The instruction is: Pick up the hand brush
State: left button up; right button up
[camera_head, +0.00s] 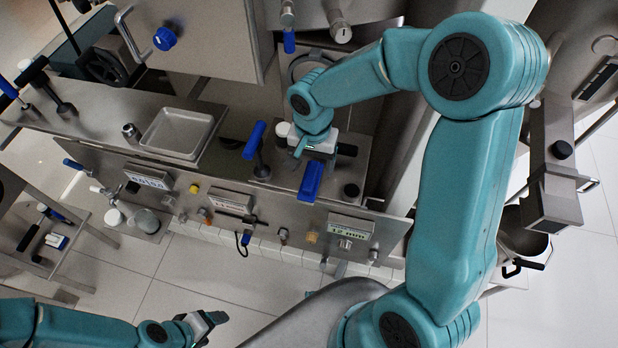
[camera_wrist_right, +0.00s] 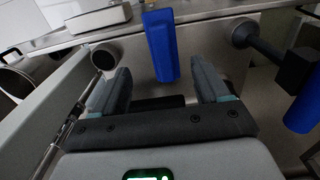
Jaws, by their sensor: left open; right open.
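I cannot pick out a hand brush with certainty. A small blue-and-white item (camera_head: 57,241), possibly a brush, lies on a low steel shelf at the lower left of the head view, beside a dark-handled item (camera_head: 29,238). My right gripper (camera_head: 316,150) is open over the machine's steel top, far from that shelf. In the right wrist view, a blue handle (camera_wrist_right: 161,45) stands beyond and between the open fingers (camera_wrist_right: 160,84), with nothing gripped. My left gripper (camera_head: 207,324) is open and empty at the bottom, over the floor, to the right of the shelf.
The steel machine carries blue levers (camera_head: 311,180), a shallow tray (camera_head: 182,132) and a front panel with knobs and displays (camera_head: 348,227). A pot (camera_head: 523,238) is at the right. White-tiled floor (camera_head: 205,280) is clear in front of the machine.

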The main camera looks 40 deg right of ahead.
aim_at(311, 175)
jog(key=shift+f, duration=0.8)
jog(key=f, duration=0.3)
jog(key=f+p, duration=0.1)
jog(key=f, duration=0.1)
jog(key=shift+w+d+f, duration=0.1)
jog(key=shift+w, duration=0.25)
jog(key=c, duration=1.2)
